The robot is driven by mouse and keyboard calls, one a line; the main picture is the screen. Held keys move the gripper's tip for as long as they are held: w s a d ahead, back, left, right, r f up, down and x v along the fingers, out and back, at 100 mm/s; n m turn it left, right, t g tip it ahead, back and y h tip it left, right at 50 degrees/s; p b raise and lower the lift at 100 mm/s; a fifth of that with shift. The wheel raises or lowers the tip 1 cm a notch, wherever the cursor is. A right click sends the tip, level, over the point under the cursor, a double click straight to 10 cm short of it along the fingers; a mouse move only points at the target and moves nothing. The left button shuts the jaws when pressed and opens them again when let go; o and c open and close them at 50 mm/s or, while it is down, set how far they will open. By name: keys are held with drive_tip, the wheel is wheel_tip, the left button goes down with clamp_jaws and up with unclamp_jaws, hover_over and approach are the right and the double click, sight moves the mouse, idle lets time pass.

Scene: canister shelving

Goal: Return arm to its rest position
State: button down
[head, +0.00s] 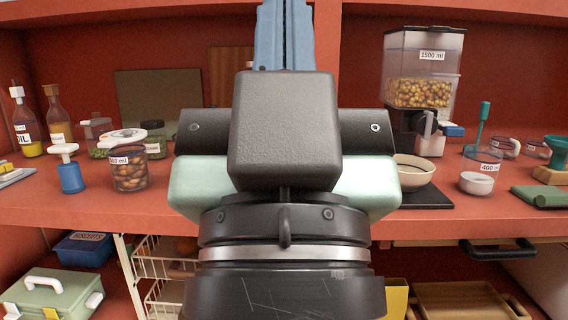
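My gripper (285,130) is in the middle of the view, raised in front of the shelf and seen from behind. Its black housing, dark cross bar and pale green sides show.
Bottles (57,112) and a blue-and-white press tool (70,170) stand at left. A bowl (412,172) sits right of my gripper on a dark mat. Below are a wire basket (155,270), a pale green box (55,298) and a tray (465,300).

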wheel_tip(320, 180, up, 28)
drive_tip(key=p, duration=2.6)
drive_tip(key=shift+r, duration=0.25)
